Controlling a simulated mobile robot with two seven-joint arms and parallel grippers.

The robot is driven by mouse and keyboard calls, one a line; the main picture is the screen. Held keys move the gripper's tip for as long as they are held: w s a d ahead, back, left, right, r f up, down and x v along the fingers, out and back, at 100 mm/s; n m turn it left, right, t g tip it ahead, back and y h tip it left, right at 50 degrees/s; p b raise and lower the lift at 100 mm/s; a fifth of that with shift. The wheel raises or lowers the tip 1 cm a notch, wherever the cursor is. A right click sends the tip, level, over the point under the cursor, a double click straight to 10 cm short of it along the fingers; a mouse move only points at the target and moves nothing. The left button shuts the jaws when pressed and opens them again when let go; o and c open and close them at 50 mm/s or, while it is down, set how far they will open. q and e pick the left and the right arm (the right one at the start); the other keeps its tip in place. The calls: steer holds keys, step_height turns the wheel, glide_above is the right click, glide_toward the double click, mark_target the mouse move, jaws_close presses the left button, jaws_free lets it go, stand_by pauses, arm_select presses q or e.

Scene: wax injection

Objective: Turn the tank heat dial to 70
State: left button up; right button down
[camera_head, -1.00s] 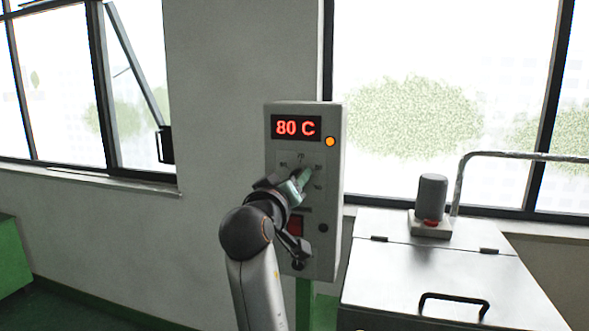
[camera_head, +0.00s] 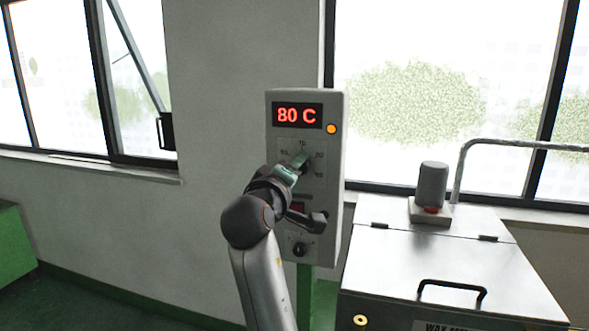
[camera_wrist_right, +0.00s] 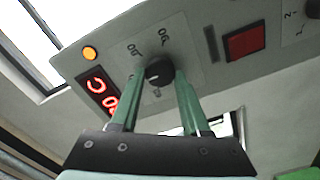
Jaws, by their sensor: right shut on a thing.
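The tank heat dial is a small round black knob, seen in the right wrist view (camera_wrist_right: 159,73) between the green fingers. My right gripper (camera_wrist_right: 160,78) is shut on it, one finger on each side. In the head view the right gripper (camera_head: 299,161) covers the dial, with its fingertips pointing up toward the 70 mark at the top of the scale. The red display (camera_head: 297,116) above reads 80 C. The dial's own pointer cannot be made out clearly. My left gripper is not in view.
The grey control box (camera_head: 333,165) carries an orange lamp (camera_head: 331,129), a red switch (camera_wrist_right: 247,42) and a lower black knob (camera_head: 299,249). A metal tank (camera_head: 430,265) with a lid handle (camera_head: 452,288) stands at right. Windows lie behind.

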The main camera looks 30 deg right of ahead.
steer(key=shift+c, duration=1.9)
jaws_free()
